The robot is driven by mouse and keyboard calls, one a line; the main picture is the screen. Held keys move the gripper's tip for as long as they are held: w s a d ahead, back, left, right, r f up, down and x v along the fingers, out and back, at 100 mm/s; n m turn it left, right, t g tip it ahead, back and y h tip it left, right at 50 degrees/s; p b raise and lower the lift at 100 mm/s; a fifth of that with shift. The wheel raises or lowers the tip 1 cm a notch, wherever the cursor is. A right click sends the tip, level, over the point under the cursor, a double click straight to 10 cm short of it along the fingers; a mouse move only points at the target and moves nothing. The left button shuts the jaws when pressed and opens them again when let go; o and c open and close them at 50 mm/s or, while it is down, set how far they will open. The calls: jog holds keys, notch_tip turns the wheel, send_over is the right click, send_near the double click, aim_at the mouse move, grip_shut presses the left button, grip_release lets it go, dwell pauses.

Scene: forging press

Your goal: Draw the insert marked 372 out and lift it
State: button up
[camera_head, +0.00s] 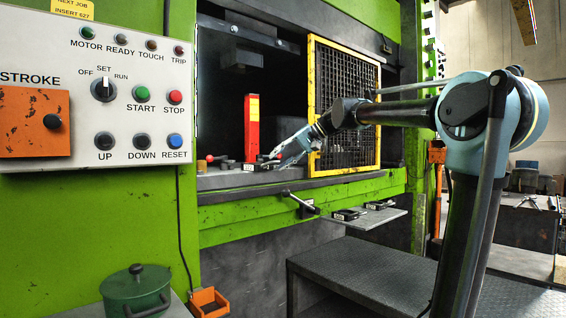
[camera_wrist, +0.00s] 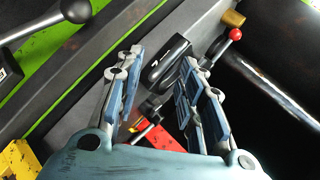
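In the wrist view a dark block (camera_wrist: 168,62) with a faint pale mark lies between and beyond my fingertips. It may be the insert, but I cannot read 372 on it. My gripper (camera_wrist: 162,66) is open, its two blue-grey fingers spread apart on either side of the block. I cannot tell whether either finger touches it. In the head view my gripper (camera_head: 275,155) is low inside the press opening, close to the bed, and it hides most of what lies there.
A red upright block (camera_head: 252,130) stands close behind my gripper. A red-knobbed lever (camera_head: 209,158) is to its left. A yellow-framed mesh guard (camera_head: 344,105) stands to the right. A side shelf (camera_head: 365,222) holds dark pieces. A clamp handle (camera_head: 300,204) juts out from the press front.

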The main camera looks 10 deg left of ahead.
jog(key=v, duration=1.2)
dwell(0.4)
jog(key=s+d+f+h, duration=0.3)
jog(key=s+d+f, duration=0.6)
jog(key=f, duration=0.8)
jog(key=s+d+f+m+t+h, duration=0.1)
jog(key=s+d+f+h, duration=0.3)
jog(key=s+d+f, duration=0.5)
jog(key=s+d+f+m+h, duration=0.1)
jog(key=s+d+f+h, duration=0.3)
jog(key=f, duration=2.2)
jog(key=shift+s+d+f+t, duration=0.1)
jog(key=shift+s+d+t, duration=0.05)
jog(key=shift+s+d, duration=1.3)
jog(key=shift+s+d+f+t, duration=0.1)
jog(key=shift+s+d+t, duration=0.05)
jog(key=shift+s+d, duration=1.25)
jog(key=shift+c, duration=0.2)
jog(key=shift+w+d, duration=0.1)
jog(key=shift+d, duration=0.2)
